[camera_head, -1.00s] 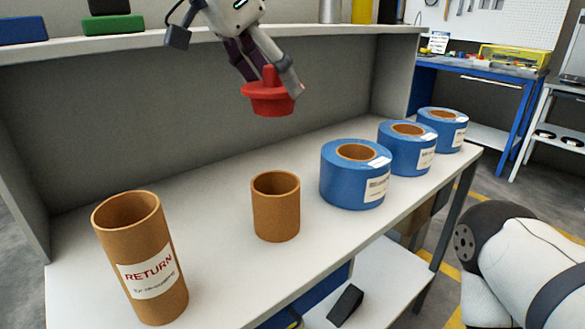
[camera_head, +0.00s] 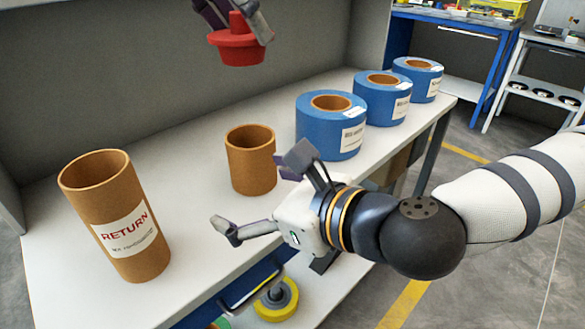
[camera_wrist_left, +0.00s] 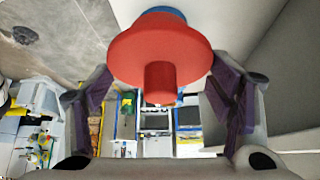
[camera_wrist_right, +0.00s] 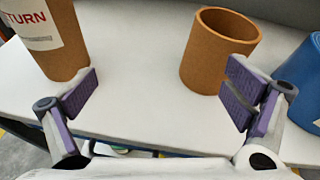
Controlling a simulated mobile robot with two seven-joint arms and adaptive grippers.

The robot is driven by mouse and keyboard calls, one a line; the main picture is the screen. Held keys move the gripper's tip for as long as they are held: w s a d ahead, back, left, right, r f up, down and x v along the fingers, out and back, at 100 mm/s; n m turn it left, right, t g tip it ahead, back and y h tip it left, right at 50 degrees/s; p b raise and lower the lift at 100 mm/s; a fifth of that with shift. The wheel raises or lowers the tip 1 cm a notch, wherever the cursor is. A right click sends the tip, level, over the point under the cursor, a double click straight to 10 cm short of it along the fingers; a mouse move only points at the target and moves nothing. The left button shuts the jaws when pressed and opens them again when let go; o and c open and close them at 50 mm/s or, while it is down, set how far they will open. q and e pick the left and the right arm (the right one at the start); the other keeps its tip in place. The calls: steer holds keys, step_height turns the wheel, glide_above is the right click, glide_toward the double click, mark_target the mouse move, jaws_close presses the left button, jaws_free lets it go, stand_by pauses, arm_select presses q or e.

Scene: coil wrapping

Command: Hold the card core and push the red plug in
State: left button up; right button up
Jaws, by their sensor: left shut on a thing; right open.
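The red plug (camera_head: 237,48) has a wide flange and a small knob on top. My left gripper (camera_head: 238,22) is shut on the knob and holds the plug in the air above the bench, up and left of the short core. The plug also fills the upper middle of the left wrist view (camera_wrist_left: 160,50). The short brown card core (camera_head: 251,165) stands upright and open-topped on the bench; it shows in the right wrist view (camera_wrist_right: 212,55). My right gripper (camera_head: 264,194) is open and empty on the near side of this core, its fingers apart and not around it.
A taller brown tube (camera_head: 118,225) labelled RETURN stands at the left. Three blue coils (camera_head: 318,138) with brown cores stand in a row to the right. The white bench top (camera_head: 205,180) is clear between the two tubes. A grey back panel (camera_head: 130,90) rises behind.

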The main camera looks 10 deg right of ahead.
mark_target(253, 161)
steer(key=w+d+m, duration=0.1)
steer(key=w+d+m+h, duration=0.1)
steer(key=d, duration=0.1)
steer(key=w+d+r+m+t+h, duration=0.1)
steer(key=d, duration=0.1)
steer(key=shift+w+d+m, duration=0.15)
steer(key=shift+m, duration=0.15)
arm_select(q)
steer(key=shift+a, duration=0.1)
arm_select(e)
steer(key=x, duration=1.1)
steer(key=shift+w+f, duration=0.25)
steer(key=shift+c, duration=0.2)
steer(key=c, duration=1.2)
steer(key=shift+c, duration=0.2)
steer(key=shift+h, duration=0.3)
arm_select(q)
step_height(253, 161, down, 5)
steer(key=shift+f, duration=0.1)
